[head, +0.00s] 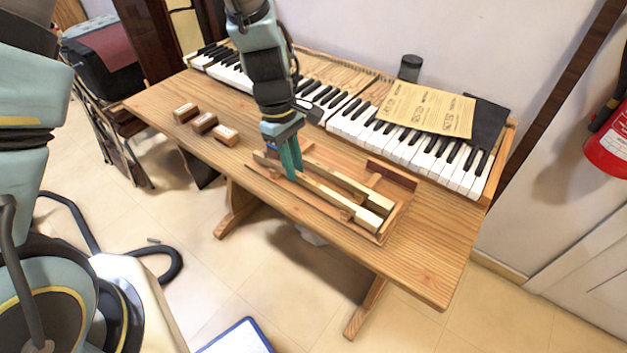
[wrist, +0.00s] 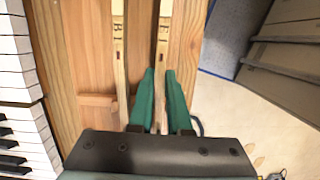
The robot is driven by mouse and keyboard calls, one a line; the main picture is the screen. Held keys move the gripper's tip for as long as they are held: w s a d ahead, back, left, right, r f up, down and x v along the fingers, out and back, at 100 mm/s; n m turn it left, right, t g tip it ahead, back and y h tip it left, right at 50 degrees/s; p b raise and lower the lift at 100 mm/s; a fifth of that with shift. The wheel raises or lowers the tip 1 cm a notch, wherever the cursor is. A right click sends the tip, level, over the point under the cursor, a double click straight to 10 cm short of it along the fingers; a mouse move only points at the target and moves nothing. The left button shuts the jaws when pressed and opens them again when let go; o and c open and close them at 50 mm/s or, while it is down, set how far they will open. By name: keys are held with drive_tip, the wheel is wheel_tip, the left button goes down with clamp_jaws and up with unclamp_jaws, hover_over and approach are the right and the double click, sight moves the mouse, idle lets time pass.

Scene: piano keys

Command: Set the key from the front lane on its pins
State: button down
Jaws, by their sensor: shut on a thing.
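A wooden tray (head: 402,212) on the table holds two long, pale wooden keys side by side. The front-lane key (head: 333,199) lies along the tray's near side, and the rear key (head: 350,185) lies behind it. My gripper (head: 292,172) points down at the tray with its teal fingers shut on the front-lane key. In the wrist view, this key (wrist: 163,45) runs between the fingertips (wrist: 160,75), with the other key (wrist: 118,45) apart on its left. I cannot tell whether the held key is lifted. The keyboard (head: 415,148) stands behind the tray; my arm hides part of it, and no pins are clear.
Three small labelled wooden blocks (head: 205,123) stand left of the tray. A paper sheet (head: 428,108), a dark cloth or folder (head: 487,122) and a dark jar (head: 410,67) are at the back right. The table's right front (head: 435,270) is clear.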

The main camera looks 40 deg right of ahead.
drive_tip(key=shift+r+p, duration=1.5)
drive_tip(key=shift+r, duration=0.2)
drive_tip(key=shift+r, duration=0.1)
wheel_tip(320, 180, up, 5)
drive_tip(key=p, duration=0.4)
